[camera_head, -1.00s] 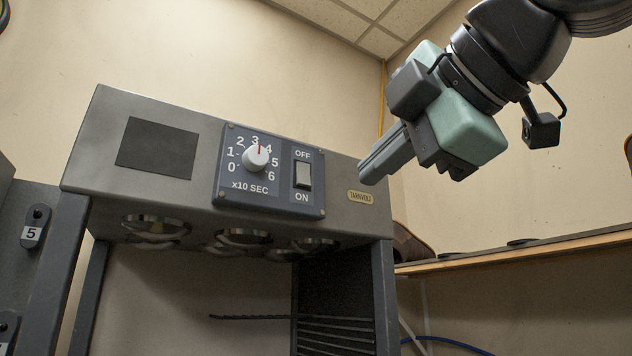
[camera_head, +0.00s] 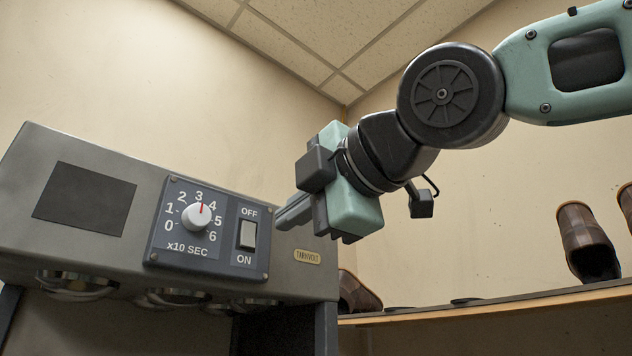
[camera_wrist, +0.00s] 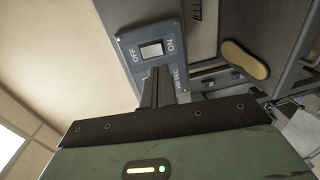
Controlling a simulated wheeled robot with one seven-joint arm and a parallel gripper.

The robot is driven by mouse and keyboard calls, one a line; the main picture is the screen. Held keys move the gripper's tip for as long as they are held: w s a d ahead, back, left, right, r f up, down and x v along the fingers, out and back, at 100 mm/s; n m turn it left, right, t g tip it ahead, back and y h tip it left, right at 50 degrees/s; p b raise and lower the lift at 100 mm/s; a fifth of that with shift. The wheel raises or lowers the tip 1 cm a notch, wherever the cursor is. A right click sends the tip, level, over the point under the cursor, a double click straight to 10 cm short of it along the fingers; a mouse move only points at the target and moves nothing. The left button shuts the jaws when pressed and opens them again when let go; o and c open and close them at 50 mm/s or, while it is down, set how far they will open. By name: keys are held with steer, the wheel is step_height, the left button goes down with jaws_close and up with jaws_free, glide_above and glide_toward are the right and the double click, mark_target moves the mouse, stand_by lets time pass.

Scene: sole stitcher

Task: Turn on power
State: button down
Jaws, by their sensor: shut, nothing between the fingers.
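The grey machine (camera_head: 110,160) carries a dark control panel (camera_head: 160,247) at left in the head view. On the panel's right side is a pale rocker switch (camera_head: 247,234), with OFF above and ON below. I cannot tell which way it is pressed. My gripper (camera_head: 279,221) is shut and empty, just right of the switch in the head view, with a gap in the picture. In the wrist view the switch (camera_wrist: 152,50) shows just beyond the shut fingers (camera_wrist: 157,88). Contact is not visible there.
A white dial (camera_head: 196,216) marked x10 SEC points near 3, left of the switch. A wooden shelf (camera_head: 500,312) with brown boots (camera_head: 588,243) runs along the right. Open air lies above the machine.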

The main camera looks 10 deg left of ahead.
mark_target(249, 243)
steer(key=p+x, duration=0.3)
steer(key=x, duration=0.4)
steer(key=shift+w, duration=0.1)
steer(key=shift+a, duration=0.1)
steer(key=shift+f, duration=0.1)
steer(key=shift+w+a+f+t+b, duration=0.15)
steer(key=shift+f+t+b, duration=0.2)
steer(key=shift+b, duration=0.8)
steer(key=shift+r, duration=0.35)
